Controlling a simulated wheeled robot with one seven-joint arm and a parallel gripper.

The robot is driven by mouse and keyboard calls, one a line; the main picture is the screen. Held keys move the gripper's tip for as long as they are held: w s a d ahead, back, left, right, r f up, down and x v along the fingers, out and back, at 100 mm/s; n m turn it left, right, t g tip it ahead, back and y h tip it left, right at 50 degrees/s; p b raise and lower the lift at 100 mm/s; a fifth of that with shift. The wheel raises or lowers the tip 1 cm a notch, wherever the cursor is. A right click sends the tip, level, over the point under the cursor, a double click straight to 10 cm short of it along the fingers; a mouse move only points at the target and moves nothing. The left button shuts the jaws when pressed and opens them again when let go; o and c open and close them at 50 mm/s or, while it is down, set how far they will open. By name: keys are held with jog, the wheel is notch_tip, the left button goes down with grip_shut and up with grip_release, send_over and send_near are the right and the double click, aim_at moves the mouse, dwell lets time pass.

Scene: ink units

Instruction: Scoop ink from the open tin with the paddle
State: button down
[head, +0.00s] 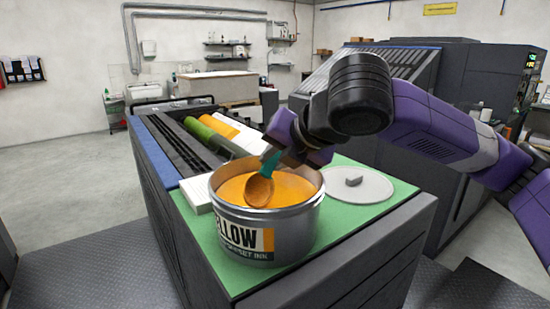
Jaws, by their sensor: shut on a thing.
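The open tin (262,230) stands on the green top at the front of the press unit. It is a grey metal tin with a label reading "LLOW", filled with orange-yellow ink (297,187). The paddle has a teal handle and a brown, spoon-like head (259,190). My gripper (283,157) is above the back of the tin, shut on the paddle's handle. The paddle tilts, with its head low at the tin's mouth, against the ink surface. I cannot tell how deep the head sits. The fingertips are partly hidden by the purple wrist.
A round grey lid (357,184) with a small tab lies on the green top (395,198) right of the tin. A white block (197,192) lies left of it. Rollers with green and orange ink (212,133) lie behind. A larger press stands at the back right.

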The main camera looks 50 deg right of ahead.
jog(key=shift+r, duration=0.1)
notch_tip(320, 180, up, 10)
jog(key=p, duration=0.8)
dwell(0.6)
